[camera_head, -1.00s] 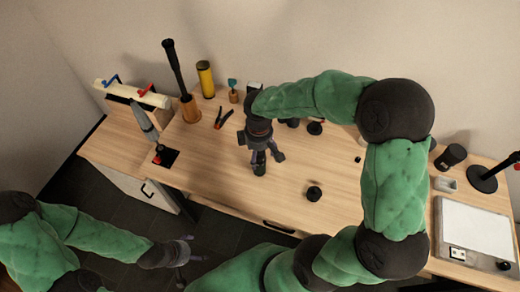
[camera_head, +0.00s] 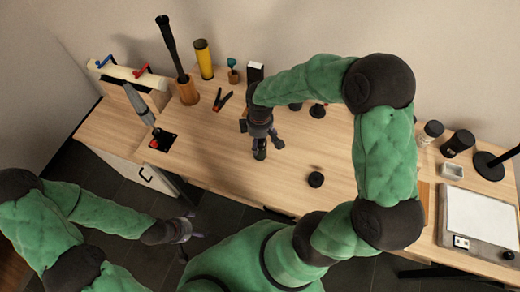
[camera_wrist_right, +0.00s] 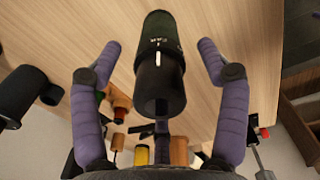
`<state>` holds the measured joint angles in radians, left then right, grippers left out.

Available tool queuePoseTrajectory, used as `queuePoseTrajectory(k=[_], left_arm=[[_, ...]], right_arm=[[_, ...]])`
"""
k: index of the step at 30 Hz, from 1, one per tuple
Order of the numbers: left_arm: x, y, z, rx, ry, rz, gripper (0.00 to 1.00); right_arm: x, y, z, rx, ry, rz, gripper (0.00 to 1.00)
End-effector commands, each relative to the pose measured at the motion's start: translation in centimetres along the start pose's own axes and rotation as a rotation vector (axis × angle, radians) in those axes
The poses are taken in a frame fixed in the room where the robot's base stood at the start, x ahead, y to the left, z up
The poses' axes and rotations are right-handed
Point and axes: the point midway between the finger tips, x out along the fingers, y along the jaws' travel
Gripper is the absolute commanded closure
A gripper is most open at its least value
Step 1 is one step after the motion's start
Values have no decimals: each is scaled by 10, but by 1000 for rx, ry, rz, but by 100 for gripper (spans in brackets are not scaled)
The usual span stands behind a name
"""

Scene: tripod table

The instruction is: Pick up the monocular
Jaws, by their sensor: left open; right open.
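The monocular is most likely the black cylinder (camera_wrist_right: 160,62) with pale lettering and a white mark, seen in the right wrist view. It lies in the space between the two purple fingers of my right gripper (camera_wrist_right: 158,55). The fingers are spread, with a visible gap on each side of it. In the head view my right gripper (camera_head: 268,148) is over the middle of the table and hides the cylinder or blends with it. My left gripper (camera_head: 190,229) is open and empty, off the table's front edge.
A small black round piece (camera_head: 315,179) lies on the wooden table (camera_head: 220,150) to the right. A yellow cylinder (camera_head: 204,60), pliers (camera_head: 222,100) and a wooden holder (camera_head: 187,92) stand or lie at the back left. Dark cylinders (camera_head: 458,143) and a white-topped panel (camera_head: 482,218) are at the right.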

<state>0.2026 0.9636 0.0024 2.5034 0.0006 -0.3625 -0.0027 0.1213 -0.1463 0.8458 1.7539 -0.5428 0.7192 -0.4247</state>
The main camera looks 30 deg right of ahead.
Motion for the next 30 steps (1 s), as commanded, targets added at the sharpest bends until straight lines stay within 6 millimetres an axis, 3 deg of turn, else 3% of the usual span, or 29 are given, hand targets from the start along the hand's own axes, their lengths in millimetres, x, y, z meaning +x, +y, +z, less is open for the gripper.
queuePoseTrajectory(k=[1, 6, 13, 14, 21, 30], left_arm=[[6, -2, 0, 0, 0, 0, 7], [12, -4, 0, 0, 0, 0, 7], [11, -4, 0, 0, 0, 0, 7], [11, -4, 0, 0, 0, 0, 7], [11, -4, 0, 0, 0, 0, 7], [10, -4, 0, 0, 0, 0, 7]], right_arm=[[11, 0, 1, 1, -2, -2, 25], [31, 0, 0, 0, -1, -1, 25], [32, 0, 0, 1, 0, 0, 25], [32, 0, 0, 1, 0, 0, 28], [32, 0, 0, 0, 0, 0, 95], [31, 0, 0, 0, 0, 0, 97]])
